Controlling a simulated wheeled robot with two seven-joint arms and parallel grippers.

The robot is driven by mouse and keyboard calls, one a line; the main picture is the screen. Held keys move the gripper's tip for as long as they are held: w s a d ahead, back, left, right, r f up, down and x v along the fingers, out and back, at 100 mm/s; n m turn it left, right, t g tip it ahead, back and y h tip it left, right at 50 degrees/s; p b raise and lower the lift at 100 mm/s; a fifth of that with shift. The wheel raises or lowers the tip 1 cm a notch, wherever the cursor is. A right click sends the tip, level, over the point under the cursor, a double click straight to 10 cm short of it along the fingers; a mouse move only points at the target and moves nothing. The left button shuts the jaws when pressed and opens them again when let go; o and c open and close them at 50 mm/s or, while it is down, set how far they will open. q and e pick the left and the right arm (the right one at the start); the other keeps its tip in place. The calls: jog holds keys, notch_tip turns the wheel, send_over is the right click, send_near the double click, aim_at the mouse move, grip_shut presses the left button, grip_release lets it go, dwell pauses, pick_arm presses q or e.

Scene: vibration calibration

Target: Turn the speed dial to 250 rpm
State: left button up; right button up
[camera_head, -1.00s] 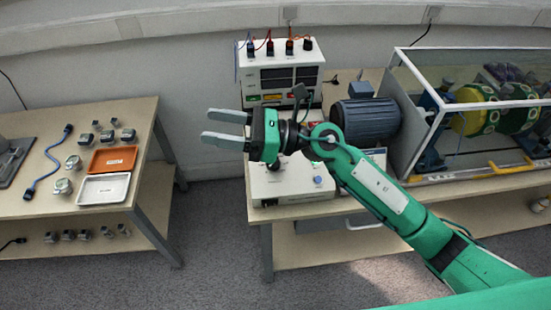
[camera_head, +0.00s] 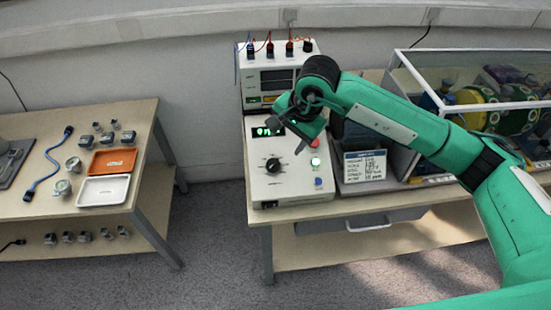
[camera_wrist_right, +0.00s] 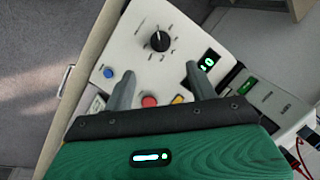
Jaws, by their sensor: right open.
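The speed dial (camera_head: 273,165) is a black knob with a white pointer line and a printed scale, on the sloped white control box (camera_head: 290,188). The dial also shows in the right wrist view (camera_wrist_right: 160,41), beyond the fingertips. My right gripper (camera_head: 290,127) hangs over the back part of the box, behind the dial in the head view. In the wrist view its two fingers (camera_wrist_right: 160,72) are apart with nothing between them, and the dial is untouched. The green-lit display (camera_wrist_right: 208,62) is partly covered by a finger, and I cannot read it fully. My left gripper is not in view.
A red button (camera_wrist_right: 149,101), a yellow button (camera_wrist_right: 178,99) and a blue button (camera_wrist_right: 108,72) sit near the fingers. A placard (camera_head: 365,166) stands right of the box. A power supply (camera_head: 270,75) with leads stands behind. The side table (camera_head: 110,222) is at left.

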aim_at(275, 162)
jog(key=p+x, duration=0.2)
jog(key=x, duration=0.9)
jog(key=shift+f+p, duration=0.25)
jog(key=shift+p, duration=0.15)
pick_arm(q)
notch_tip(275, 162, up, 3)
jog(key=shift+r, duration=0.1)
pick_arm(e)
jog(key=shift+c, duration=0.5)
